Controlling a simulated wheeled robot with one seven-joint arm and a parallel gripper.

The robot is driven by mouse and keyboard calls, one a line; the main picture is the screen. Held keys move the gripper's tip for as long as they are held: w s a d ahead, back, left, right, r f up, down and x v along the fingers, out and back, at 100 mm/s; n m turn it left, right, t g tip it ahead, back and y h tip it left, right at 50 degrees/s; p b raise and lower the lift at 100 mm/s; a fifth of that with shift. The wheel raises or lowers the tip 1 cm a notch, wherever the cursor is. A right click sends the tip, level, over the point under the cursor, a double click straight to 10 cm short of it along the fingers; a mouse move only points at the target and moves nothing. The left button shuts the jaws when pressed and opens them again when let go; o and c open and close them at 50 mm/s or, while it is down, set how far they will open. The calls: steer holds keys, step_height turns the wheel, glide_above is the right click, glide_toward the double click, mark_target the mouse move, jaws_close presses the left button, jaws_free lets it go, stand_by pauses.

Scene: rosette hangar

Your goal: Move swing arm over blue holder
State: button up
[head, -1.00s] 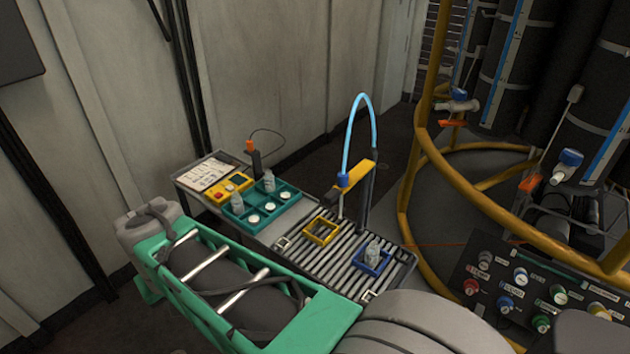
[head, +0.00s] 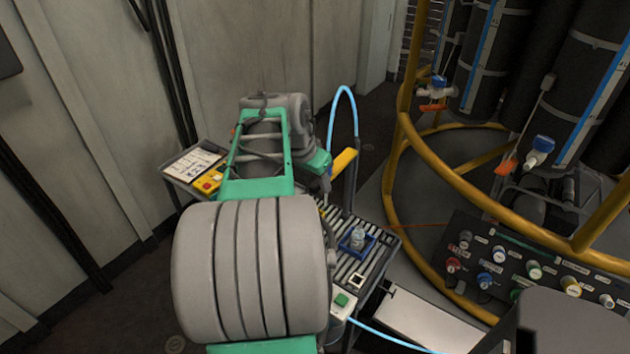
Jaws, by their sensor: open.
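The swing arm (head: 344,161) is a yellow bar on a dark upright post, with a light-blue hose (head: 346,92) looping above it. Its left end, with the nozzle, is hidden behind my arm. The blue holder (head: 345,244) is a square frame on the slatted rack, with a clear bottle (head: 358,238) in it. The bar is behind the holder, not over it. My gripper (head: 325,184) is only partly seen, just left of the bar's near end. Its fingertips are hard to make out, and I cannot tell whether they touch the bar. I see nothing held.
My arm hides the teal tray and most of the yellow holder. The yellow device (head: 208,182) and label sheet (head: 193,164) are at the table's left. A yellow pipe frame (head: 398,150) and a knob panel (head: 520,265) stand to the right. A green button box (head: 342,302) is in front.

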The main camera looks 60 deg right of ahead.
steer(key=shift+c, duration=0.3)
jaws_close()
stand_by(1.1)
